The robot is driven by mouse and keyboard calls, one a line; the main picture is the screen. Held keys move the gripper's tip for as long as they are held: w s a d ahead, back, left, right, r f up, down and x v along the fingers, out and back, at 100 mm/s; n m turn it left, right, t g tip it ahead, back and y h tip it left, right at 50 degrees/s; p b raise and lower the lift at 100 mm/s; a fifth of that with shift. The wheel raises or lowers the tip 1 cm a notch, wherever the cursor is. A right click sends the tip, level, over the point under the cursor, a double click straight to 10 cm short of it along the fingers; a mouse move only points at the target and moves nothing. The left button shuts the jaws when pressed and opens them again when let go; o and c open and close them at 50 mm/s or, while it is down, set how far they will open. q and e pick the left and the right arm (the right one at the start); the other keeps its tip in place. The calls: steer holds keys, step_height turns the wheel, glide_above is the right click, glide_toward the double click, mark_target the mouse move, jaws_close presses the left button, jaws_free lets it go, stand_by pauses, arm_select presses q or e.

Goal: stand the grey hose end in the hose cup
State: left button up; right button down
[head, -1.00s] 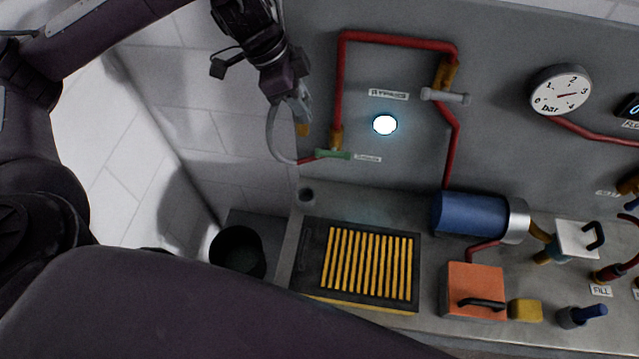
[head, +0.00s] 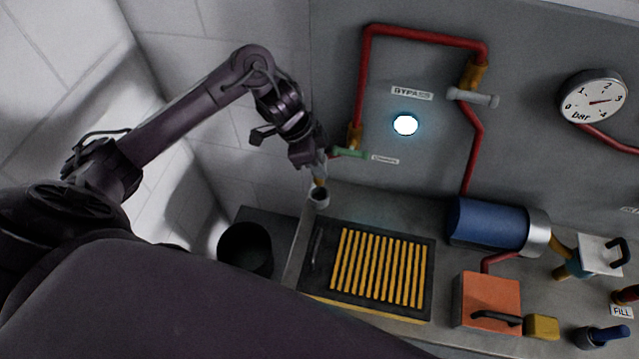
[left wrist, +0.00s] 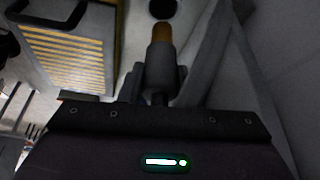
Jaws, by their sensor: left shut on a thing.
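My left gripper (head: 318,168) is shut on the grey hose end (left wrist: 161,66), whose brass-coloured tip points away from the wrist. In the head view the tip (head: 319,183) shows right at the back rim of the small grey hose cup (head: 319,198), at the counter's back left. In the left wrist view the whole tip shows, short of a dark round opening at the top edge, so it looks outside the cup. The exact gap is hard to judge. My right gripper is not in view.
A yellow-slatted grille (head: 380,268) lies right of the cup. A black bucket (head: 245,250) stands lower left. The back panel has red pipes (head: 366,85) and a green-handled valve (head: 349,153). A blue cylinder (head: 487,221) and orange box (head: 490,300) stand to the right.

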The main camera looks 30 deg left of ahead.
mark_target(320, 183)
arm_select(q)
step_height(320, 183, down, 4)
steer(key=shift+p, duration=0.3)
step_height(320, 183, down, 4)
steer(key=shift+p, duration=0.3)
steer(key=shift+f, duration=0.3)
steer(key=shift+f, duration=0.15)
steer(key=o, duration=1)
